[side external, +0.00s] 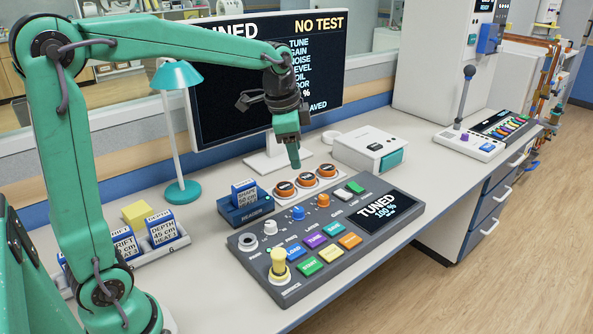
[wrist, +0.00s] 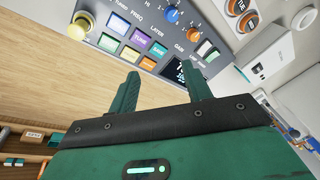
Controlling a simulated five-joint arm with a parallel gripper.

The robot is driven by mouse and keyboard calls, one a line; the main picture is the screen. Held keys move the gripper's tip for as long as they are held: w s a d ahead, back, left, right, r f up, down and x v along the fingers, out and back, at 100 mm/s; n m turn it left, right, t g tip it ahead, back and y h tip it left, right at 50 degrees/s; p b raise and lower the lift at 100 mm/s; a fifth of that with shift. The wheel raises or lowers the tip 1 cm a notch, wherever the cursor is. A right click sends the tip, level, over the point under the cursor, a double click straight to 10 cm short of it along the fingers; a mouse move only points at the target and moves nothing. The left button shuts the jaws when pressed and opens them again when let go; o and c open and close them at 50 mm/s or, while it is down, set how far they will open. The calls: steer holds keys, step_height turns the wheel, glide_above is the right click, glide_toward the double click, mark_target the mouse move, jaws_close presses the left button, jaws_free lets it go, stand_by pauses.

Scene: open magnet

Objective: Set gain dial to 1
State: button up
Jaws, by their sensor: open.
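The grey console (side external: 247,262) lies on the bench with a row of knobs. The orange dial (side external: 323,201) stands beside the GAIN label and appears to be the gain dial; it also shows in the wrist view (wrist: 194,36). Its pointer setting is too small to read. A blue dial (side external: 297,213) stands to its left, by the LAYER label. My gripper (side external: 293,160) hangs pointing down above and behind the console, apart from the dials. In the wrist view its two fingers (wrist: 162,77) are spread with nothing between them.
The console screen (side external: 380,207) reads TUNED, 100 %. A reader with a cartridge (side external: 244,193), a white box (side external: 369,145), a lamp (side external: 182,190) and a monitor (side external: 222,97) stand around.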

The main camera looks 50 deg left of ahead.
steer(key=w+a+f+m+g, duration=0.1)
steer(key=w+a+f+m, duration=0.2)
steer(key=w+f, duration=0.35)
steer(key=m+g, duration=0.1)
steer(key=m, duration=0.3)
glide_above(323, 197)
step_height(323, 197, down, 7)
steer(key=shift+f, duration=0.15)
steer(key=shift+f, duration=0.1)
steer(key=shift+w+f, duration=0.1)
steer(key=shift+f, duration=3.7)
steer(key=shift+c, duration=0.4)
steer(key=c, duration=0.9)
